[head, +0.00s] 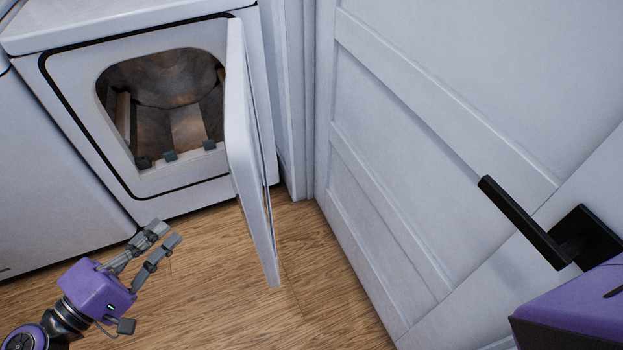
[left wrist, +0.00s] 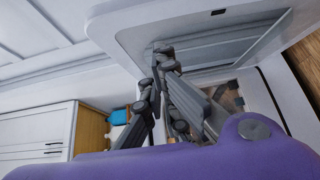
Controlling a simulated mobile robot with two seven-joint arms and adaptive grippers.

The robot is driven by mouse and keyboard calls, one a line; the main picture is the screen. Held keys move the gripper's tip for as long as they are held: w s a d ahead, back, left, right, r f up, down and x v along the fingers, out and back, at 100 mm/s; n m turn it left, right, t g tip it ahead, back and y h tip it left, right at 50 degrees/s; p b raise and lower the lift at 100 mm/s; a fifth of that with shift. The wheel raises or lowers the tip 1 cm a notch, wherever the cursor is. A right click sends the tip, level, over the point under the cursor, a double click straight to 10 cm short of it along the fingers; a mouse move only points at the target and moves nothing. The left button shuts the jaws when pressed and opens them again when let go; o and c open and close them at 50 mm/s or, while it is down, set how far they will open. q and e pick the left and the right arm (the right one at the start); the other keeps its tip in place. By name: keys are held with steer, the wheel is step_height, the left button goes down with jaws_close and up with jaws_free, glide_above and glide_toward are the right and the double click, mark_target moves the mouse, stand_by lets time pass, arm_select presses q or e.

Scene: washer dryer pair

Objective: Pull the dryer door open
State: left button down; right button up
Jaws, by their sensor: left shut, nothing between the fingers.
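The white dryer (head: 60,80) stands at the upper left in the head view. Its door (head: 245,130) is swung wide open on the right side of the opening, standing out over the floor. The drum (head: 175,80) shows through the round-cornered opening. My left gripper (head: 164,238) is shut and empty, in front of the dryer and left of the door, apart from it in the head view. In the left wrist view its fingers (left wrist: 158,80) show with a white panel of the dryer (left wrist: 135,25) behind them. My right gripper is out of view.
A white panelled room door (head: 430,150) with a black lever handle (head: 525,222) stands close on the right. Another white appliance (head: 50,180) is at the left edge. Wood floor (head: 200,290) is clear in front. A white cabinet (left wrist: 35,130) shows in the left wrist view.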

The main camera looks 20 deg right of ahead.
arm_select(q)
steer(key=s+d+r+p+x, duration=0.1)
steer(key=s+x, duration=0.1)
steer(key=x, duration=1)
steer(key=shift+d+r, duration=0.15)
steer(key=shift+d, duration=0.2)
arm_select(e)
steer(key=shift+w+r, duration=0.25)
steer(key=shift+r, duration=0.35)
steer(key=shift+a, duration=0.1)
arm_select(q)
steer(key=s+d+n+t+y+p, duration=0.2)
steer(key=d+p, duration=0.3)
steer(key=d, duration=0.7)
steer(key=shift+s+d+t+p, duration=0.25)
steer(key=shift+s+t+p, duration=0.2)
steer(key=shift+t, duration=0.25)
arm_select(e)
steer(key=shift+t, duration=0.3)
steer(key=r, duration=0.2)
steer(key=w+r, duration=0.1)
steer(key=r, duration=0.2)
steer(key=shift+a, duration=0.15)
